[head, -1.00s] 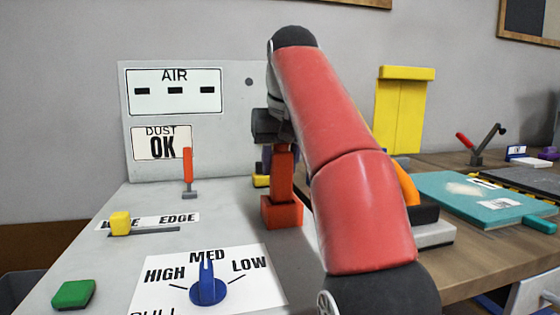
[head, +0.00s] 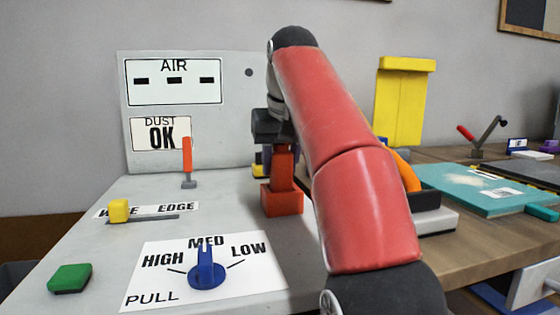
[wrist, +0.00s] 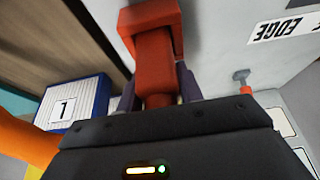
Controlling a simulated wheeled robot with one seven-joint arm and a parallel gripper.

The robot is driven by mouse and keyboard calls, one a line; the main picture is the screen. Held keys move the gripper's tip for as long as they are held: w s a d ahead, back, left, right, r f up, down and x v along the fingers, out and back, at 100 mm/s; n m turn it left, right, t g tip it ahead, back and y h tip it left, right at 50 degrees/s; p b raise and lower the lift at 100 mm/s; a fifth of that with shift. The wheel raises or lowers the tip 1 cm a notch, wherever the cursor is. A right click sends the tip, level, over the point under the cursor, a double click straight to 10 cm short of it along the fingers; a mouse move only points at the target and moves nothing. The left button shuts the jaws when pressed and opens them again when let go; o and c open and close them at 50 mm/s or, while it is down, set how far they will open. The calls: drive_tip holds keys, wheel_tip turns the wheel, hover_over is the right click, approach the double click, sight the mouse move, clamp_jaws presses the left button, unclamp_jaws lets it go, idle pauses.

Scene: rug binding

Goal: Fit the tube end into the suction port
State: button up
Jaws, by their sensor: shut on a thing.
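My gripper (wrist: 158,95) is shut on the narrow part of a red-orange piece (head: 282,200), with a dark finger on each side of it in the wrist view. This piece has a wider block at its far end, near the grey console top. I cannot tell whether the block touches the console. An orange tube (head: 406,172) shows behind my arm in the head view, and an orange curve at the lower left of the wrist view. I cannot make out the tube's end or the suction port. My arm hides part of the middle.
The grey console (head: 75,240) carries a blue dial (head: 206,275), a green button (head: 70,278), a yellow slider (head: 118,210) and an upright red lever (head: 187,160). A teal book (head: 480,190) lies to the right. A yellow stand (head: 402,105) is behind. A box marked 1 (wrist: 85,100) is left of my gripper.

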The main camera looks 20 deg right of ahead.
sight(282, 151)
drive_tip(key=shift+f+b, duration=0.7)
drive_tip(key=shift+f, duration=0.2)
drive_tip(key=o, duration=1.2)
drive_tip(key=p+v, duration=0.4)
drive_tip(key=v, duration=0.3)
drive_tip(key=shift+w, duration=0.1)
drive_tip(key=shift+s+r, duration=0.25)
drive_tip(key=shift+r, duration=0.2)
drive_tip(key=shift+s, duration=0.1)
